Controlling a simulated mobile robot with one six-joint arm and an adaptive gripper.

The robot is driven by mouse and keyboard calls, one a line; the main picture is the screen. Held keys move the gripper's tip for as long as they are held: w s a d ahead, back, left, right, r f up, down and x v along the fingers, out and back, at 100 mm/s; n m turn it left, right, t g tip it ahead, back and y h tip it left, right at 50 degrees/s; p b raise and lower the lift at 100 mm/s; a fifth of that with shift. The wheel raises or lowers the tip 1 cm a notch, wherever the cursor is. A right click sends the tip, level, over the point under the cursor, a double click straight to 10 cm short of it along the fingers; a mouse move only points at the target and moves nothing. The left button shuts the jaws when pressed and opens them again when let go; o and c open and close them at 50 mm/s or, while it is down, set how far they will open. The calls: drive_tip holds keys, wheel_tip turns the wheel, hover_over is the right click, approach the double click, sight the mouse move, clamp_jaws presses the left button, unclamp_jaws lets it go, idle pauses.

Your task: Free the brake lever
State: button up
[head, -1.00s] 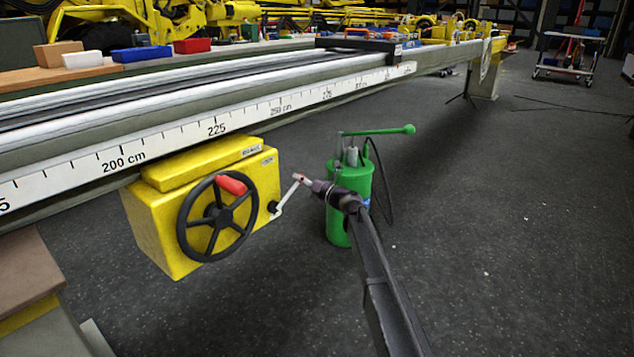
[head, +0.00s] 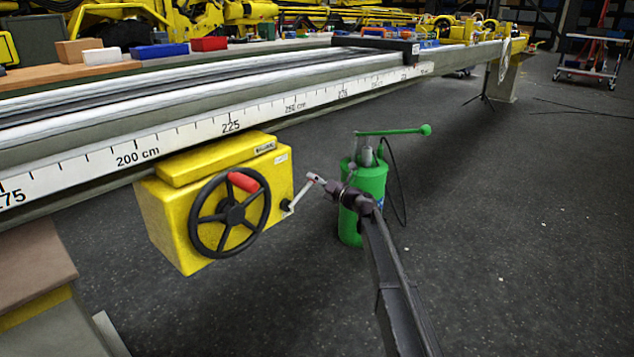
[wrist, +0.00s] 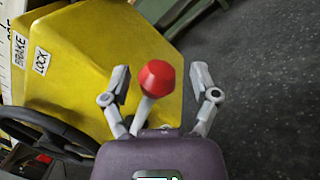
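The brake lever (head: 299,194) is a thin grey arm at the right side of the yellow brake box (head: 165,225), pointing up and to the right. Its red knob (wrist: 157,77) shows large in the wrist view. My gripper (head: 322,184) is at the lever's outer end in the head view. In the wrist view my gripper (wrist: 161,82) is open, with one finger on each side of the knob and visible gaps between. The box carries labels reading BRAKE (wrist: 20,44) and LOCK (wrist: 41,61) in the wrist view. The lever's lower part is hidden there by my gripper body.
A black handwheel (head: 230,213) with a red grip is on the box front. The long rail with a scale (head: 190,137) runs above the box. A green pump (head: 372,180) with a hose stands just behind my gripper.

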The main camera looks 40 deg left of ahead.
idle(0.5)
drive_tip(key=shift+w+d, duration=0.15)
drive_tip(key=shift+d, duration=0.35)
drive_tip(key=w+d+f+n+t+h+p, duration=0.2)
drive_tip(key=d+n+h+p, duration=0.45)
drive_tip(key=d, duration=1.55)
drive_tip(key=w+d+f+n+t+h+p, duration=0.1)
drive_tip(key=d+f+n+h+p, duration=0.2)
drive_tip(key=d+n, duration=1.2)
drive_tip(key=s+d+n+h+p, duration=0.1)
drive_tip(key=s+d+h+p, duration=0.3)
drive_tip(key=d, duration=1.2)
drive_tip(key=s+d+r+n+h+p, duration=0.1)
drive_tip(key=s+d+n+h, duration=0.35)
drive_tip(key=d, duration=1.15)
drive_tip(key=s+d+m+h+p, duration=0.1)
drive_tip(key=s+d+m+p, duration=0.15)
drive_tip(key=s+d, duration=0.9)
drive_tip(key=w+d+r+p, duration=0.2)
drive_tip(key=r+p, duration=1.6)
drive_tip(key=w+d+r+p, duration=0.2)
drive_tip(key=r+p, duration=1.7)
drive_tip(key=shift+w+r+n+g+p, duration=0.15)
drive_tip(key=shift+w+n+g+p, duration=0.15)
drive_tip(key=shift+w+n, duration=0.15)
